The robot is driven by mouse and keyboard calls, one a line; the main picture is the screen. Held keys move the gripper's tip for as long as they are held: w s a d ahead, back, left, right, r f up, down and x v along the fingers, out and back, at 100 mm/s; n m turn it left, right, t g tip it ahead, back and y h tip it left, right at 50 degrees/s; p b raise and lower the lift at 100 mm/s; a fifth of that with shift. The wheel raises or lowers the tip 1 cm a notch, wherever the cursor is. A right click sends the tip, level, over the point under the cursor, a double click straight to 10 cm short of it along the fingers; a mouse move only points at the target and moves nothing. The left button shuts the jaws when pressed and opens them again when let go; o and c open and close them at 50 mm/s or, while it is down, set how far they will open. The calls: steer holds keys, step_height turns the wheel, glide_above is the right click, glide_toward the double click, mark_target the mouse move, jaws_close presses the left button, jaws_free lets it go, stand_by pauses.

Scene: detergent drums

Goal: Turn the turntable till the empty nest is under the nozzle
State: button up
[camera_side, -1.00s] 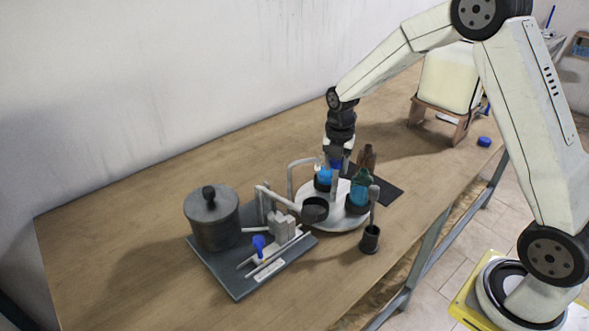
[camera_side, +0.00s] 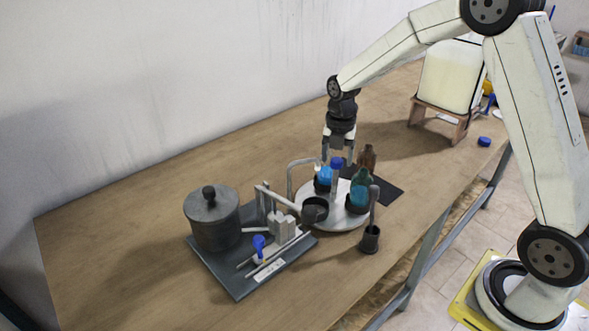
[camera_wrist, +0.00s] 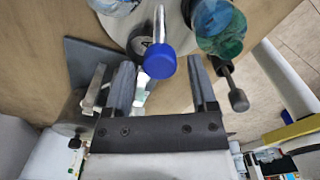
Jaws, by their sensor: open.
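The white turntable (camera_side: 338,221) carries dark nests. A blue-filled bottle (camera_side: 323,183) stands at its back left and a teal bottle (camera_side: 361,190) in the right nest. The front-left nest (camera_side: 315,209) looks empty. One grey arm (camera_side: 277,197) ends beside this nest; a bent grey pipe (camera_side: 290,178) ends near the blue bottle's top. I cannot tell for certain which is the nozzle. A grey post with a blue knob (camera_side: 337,162) stands up from the turntable. My gripper (camera_side: 338,158) is open above the knob; the knob (camera_wrist: 160,60) shows between the separated fingers in the wrist view.
A grey base plate (camera_side: 238,283) with a lidded pot (camera_side: 212,226) stands at left. A small dark cup holding a handled tool (camera_side: 370,238) is at the front right. A brown bottle (camera_side: 367,158) stands behind, near a dark mat (camera_side: 388,192). The table's left part is clear.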

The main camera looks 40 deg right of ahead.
steer(key=shift+r, duration=2.25)
steer(key=shift+s+a, duration=0.1)
steer(key=shift+s+a+f+m, duration=0.15)
steer(key=shift+s+a+m, duration=0.35)
steer(key=shift+m, duration=0.6)
steer(key=s+a+f+m+t, duration=0.1)
steer(key=s+a+f+m, duration=0.1)
steer(key=s+m, duration=0.6)
steer(key=s+a+f+m+t, duration=0.1)
steer(key=s+a+m, duration=0.3)
steer(key=s+m, duration=0.4)
steer(key=shift+a+f+m+t, duration=0.15)
steer(key=shift+f+m+t, duration=0.25)
steer(key=shift+m, duration=2.5)
steer(key=shift+f, duration=0.1)
